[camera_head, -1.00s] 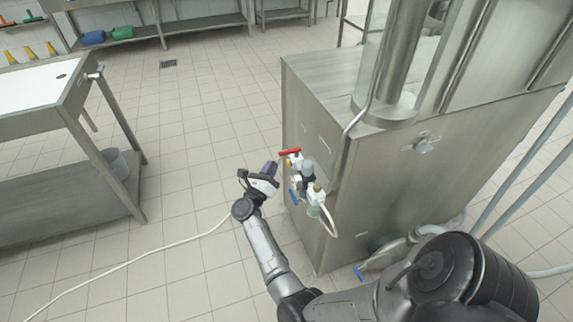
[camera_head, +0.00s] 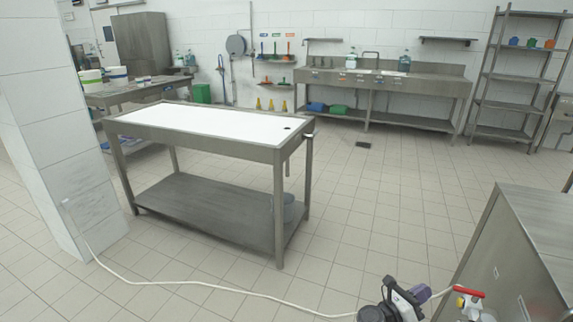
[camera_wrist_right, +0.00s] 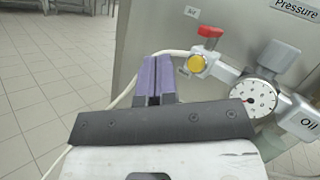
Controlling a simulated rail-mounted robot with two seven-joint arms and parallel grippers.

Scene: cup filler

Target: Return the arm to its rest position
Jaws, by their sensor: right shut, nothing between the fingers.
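My right gripper (camera_head: 421,292) is at the bottom right of the head view, beside the steel machine's valve fittings. In the right wrist view its purple fingers (camera_wrist_right: 157,78) are together with nothing between them. A red valve handle (camera_head: 468,292) is just right of the gripper; it also shows in the wrist view (camera_wrist_right: 210,31), above a yellow part (camera_wrist_right: 197,64). The fingers appear apart from these fittings. Most of my right arm is below the head view. My left gripper is not in view.
The steel machine (camera_head: 535,245) stands at the right, with a pressure gauge (camera_wrist_right: 260,98) and an oil fitting (camera_wrist_right: 302,122) near the gripper. A pale hose (camera_head: 200,287) runs across the floor. A steel table (camera_head: 205,140) stands left of centre. The middle floor is open.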

